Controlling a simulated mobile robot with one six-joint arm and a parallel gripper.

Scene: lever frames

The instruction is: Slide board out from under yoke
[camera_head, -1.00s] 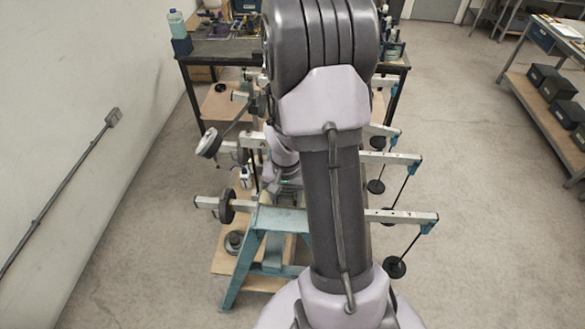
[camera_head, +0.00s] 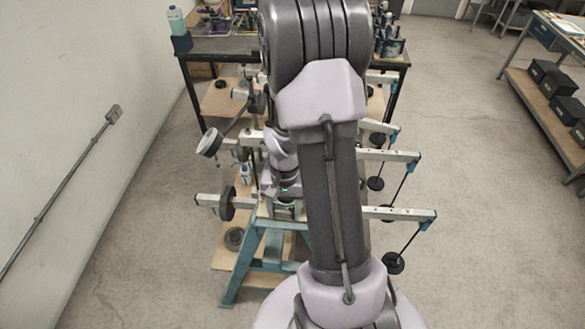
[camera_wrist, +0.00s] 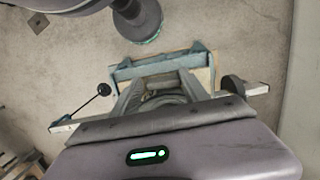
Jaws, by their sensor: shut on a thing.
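My gripper (camera_head: 285,205) is low behind my forearm, close to the top of the nearest teal trestle (camera_head: 245,262). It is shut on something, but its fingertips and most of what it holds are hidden. In the wrist view its pale housing fills the bottom, and the teal trestle (camera_wrist: 195,58) shows beyond it. The nearest lever beam (camera_head: 410,214) runs across the trestle; its middle is hidden by my arm. I cannot clearly make out the board or the yoke.
More lever beams (camera_head: 385,155) lie behind, with hanging dark weights (camera_head: 393,263) on the right. A round weight (camera_head: 227,204) sits on the near beam's left end. A workbench (camera_head: 225,48) stands at the back and a shelf with dark boxes (camera_head: 556,88) at the right. Floor at right is clear.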

